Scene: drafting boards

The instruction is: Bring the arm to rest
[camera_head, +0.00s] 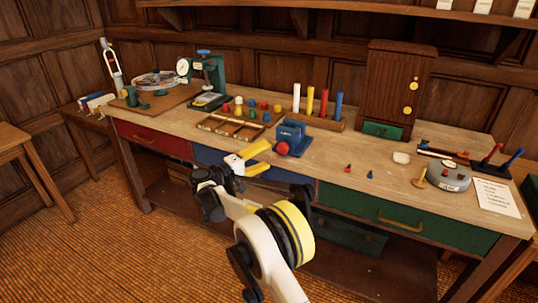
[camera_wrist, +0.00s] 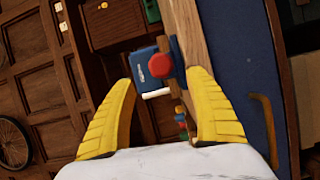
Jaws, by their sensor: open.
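My gripper (camera_head: 266,157) has yellow fingers spread apart with nothing between them. In the head view it is held out in front of the workbench (camera_head: 362,176), near its front edge, pointing right. My white and yellow arm reaches up to it from the bottom of the picture. In the wrist view the two fingers of my gripper (camera_wrist: 164,75) stand wide open. Beyond them is a blue block-shaped device (camera_wrist: 145,68) with a red ball; I cannot tell the exact gap to it.
The blue device (camera_head: 291,133) sits near the bench's front edge. The floor (camera_head: 120,255) at left is clear.

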